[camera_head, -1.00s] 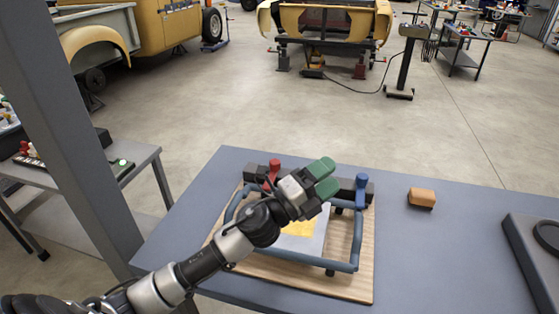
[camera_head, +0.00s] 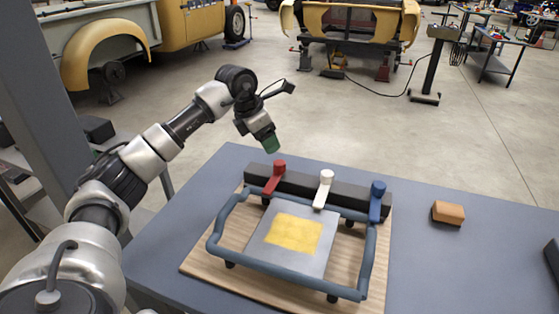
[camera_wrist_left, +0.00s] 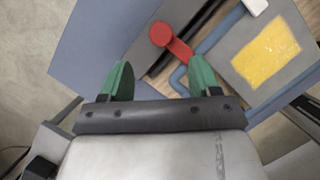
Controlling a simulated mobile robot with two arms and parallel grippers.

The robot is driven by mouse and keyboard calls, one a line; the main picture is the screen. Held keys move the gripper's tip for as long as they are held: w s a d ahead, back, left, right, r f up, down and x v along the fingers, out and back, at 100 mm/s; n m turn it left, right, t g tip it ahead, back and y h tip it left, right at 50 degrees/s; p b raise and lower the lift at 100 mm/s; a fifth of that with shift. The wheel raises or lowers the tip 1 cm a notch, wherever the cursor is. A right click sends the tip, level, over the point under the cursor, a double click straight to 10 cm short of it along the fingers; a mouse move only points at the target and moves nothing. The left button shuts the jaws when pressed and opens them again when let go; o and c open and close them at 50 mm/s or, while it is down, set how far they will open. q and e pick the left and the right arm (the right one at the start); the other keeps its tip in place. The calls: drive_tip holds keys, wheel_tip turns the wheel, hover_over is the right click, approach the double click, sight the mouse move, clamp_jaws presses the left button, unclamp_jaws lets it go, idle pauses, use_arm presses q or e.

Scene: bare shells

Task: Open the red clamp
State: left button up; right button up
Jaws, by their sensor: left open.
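The red clamp (camera_head: 275,177) is a lever with a round knob, at the left end of a black bar at the back of a wooden board. Its arm points forward toward the blue frame. In the left wrist view the red clamp (camera_wrist_left: 172,40) lies beyond and between the green fingertips, nearer the right one. My left gripper (camera_head: 271,145) is just behind and above the red clamp, pointing down, apart from it. In the left wrist view the left gripper (camera_wrist_left: 158,82) is open and empty. My right gripper is not in view.
A white clamp (camera_head: 325,188) and a blue clamp (camera_head: 377,200) sit on the same black bar (camera_head: 345,189). A blue tubular frame (camera_head: 290,268) surrounds a grey plate with a yellow patch (camera_head: 293,235). An orange-brown block (camera_head: 448,213) lies to the right on the grey table (camera_head: 440,265).

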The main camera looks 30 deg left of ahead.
sight(279, 162)
use_arm(q)
drive_tip(key=x, duration=0.8)
drive_tip(key=shift+w+d+f+p, duration=0.15)
drive_tip(key=shift+f+p, duration=0.15)
drive_tip(key=shift+p, duration=0.05)
clamp_jaws()
